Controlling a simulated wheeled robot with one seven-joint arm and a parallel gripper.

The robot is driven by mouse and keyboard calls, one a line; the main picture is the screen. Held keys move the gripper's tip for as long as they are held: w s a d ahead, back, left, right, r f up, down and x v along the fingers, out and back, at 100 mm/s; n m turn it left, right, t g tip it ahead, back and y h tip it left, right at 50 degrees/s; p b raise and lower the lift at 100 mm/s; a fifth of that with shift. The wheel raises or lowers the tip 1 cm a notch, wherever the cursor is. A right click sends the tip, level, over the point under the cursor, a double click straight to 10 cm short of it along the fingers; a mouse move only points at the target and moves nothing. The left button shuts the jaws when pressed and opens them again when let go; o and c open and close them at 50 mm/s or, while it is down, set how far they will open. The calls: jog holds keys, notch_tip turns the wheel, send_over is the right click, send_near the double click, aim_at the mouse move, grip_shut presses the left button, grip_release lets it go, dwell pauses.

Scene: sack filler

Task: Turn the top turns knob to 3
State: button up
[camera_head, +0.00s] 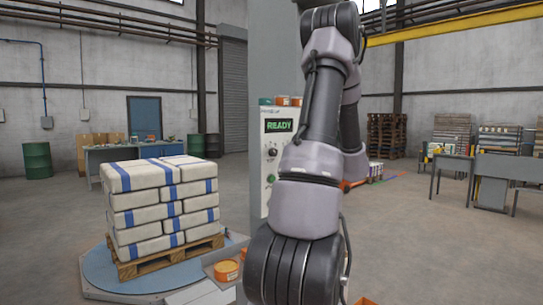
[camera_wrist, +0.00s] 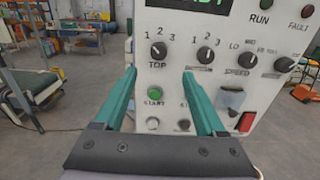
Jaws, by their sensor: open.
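The black top turns knob (camera_wrist: 158,50) is on the white control panel (camera_wrist: 172,21) in the wrist view, with "TOP" below it and 1, 2, 3 around it. Its pointer is too small to read surely. My gripper (camera_wrist: 159,74) is open, its two teal fingers pointing at the panel, tips apart and a little below the knob's level, left and right of it. Nothing is between them. In the head view the panel (camera_head: 280,111) shows "READY", and my arm hides its right part and my gripper.
A similar 1-2-3 knob (camera_wrist: 205,55) is close right of the top knob, then a SPEED knob (camera_wrist: 243,60). A green START button (camera_wrist: 155,94) sits below, between the fingers in the picture. A pallet of sacks (camera_head: 160,203) stands on a blue turntable (camera_head: 97,273) at left.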

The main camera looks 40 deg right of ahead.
aim_at(276, 153)
jog(key=w, duration=0.7)
jog(key=w+a, duration=0.1)
jog(key=w, duration=0.2)
jog(key=shift+w, duration=0.2)
grip_shut()
jog(key=shift+m, duration=0.3)
jog(key=m, duration=0.3)
jog(key=shift+m, duration=0.4)
jog(key=m, duration=1.3)
jog(key=shift+m, duration=0.4)
